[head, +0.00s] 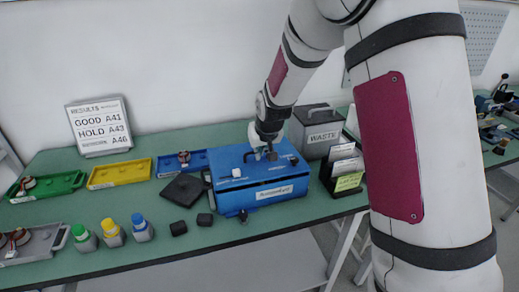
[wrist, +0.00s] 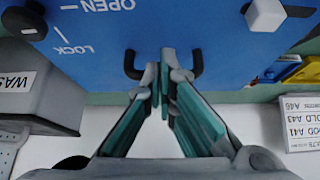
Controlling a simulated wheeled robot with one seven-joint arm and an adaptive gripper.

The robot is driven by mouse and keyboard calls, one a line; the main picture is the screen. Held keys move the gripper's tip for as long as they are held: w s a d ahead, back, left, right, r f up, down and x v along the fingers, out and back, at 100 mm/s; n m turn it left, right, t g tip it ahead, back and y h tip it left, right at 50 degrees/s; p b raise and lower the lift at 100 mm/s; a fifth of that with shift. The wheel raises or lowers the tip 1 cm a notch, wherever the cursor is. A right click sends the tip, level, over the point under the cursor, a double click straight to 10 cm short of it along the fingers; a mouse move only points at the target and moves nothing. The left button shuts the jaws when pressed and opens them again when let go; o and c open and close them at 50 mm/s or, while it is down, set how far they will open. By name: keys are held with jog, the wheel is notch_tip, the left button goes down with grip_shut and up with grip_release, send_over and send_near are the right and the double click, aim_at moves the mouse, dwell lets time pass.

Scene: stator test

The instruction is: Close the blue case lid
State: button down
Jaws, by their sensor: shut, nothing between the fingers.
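The blue case (head: 262,197) stands on the green table in the head view, with a label on its front. In the wrist view the blue surface (wrist: 180,28) bears the words OPEN and LOCK. My gripper (head: 268,156) is over the back part of the case top. In the wrist view its fingertips (wrist: 163,72) are together, empty, at the black handle (wrist: 131,66). They hide the handle's middle; contact cannot be told. A white knob (wrist: 265,14) and a black knob (wrist: 24,20) show too.
A grey waste bin (head: 316,130) and a card holder (head: 345,170) stand close right of the case.

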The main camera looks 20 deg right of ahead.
aim_at(259, 163)
jog(key=shift+s+f, duration=0.15)
jog(key=shift+f, duration=0.1)
dwell(0.4)
jog(key=r, duration=0.1)
jog(key=r+p, duration=0.1)
jog(key=r, duration=0.1)
jog(key=shift+w+r, duration=0.25)
jog(key=shift+r, duration=0.1)
jog(key=shift+s+r+p, duration=0.15)
jog(key=shift+s+p, duration=0.05)
jog(key=shift+p, duration=0.1)
jog(key=s+f, duration=0.1)
jog(key=s, duration=0.8)
jog(key=s+r, duration=1.2)
jog(key=s, duration=0.1)
jog(key=s+r+g, duration=0.1)
jog(key=s+r, duration=0.3)
jog(key=s, duration=1.1)
jog(key=shift+s+b, duration=0.25)
jog(key=shift+b, duration=0.1)
jog(key=shift+d+r, duration=0.1)
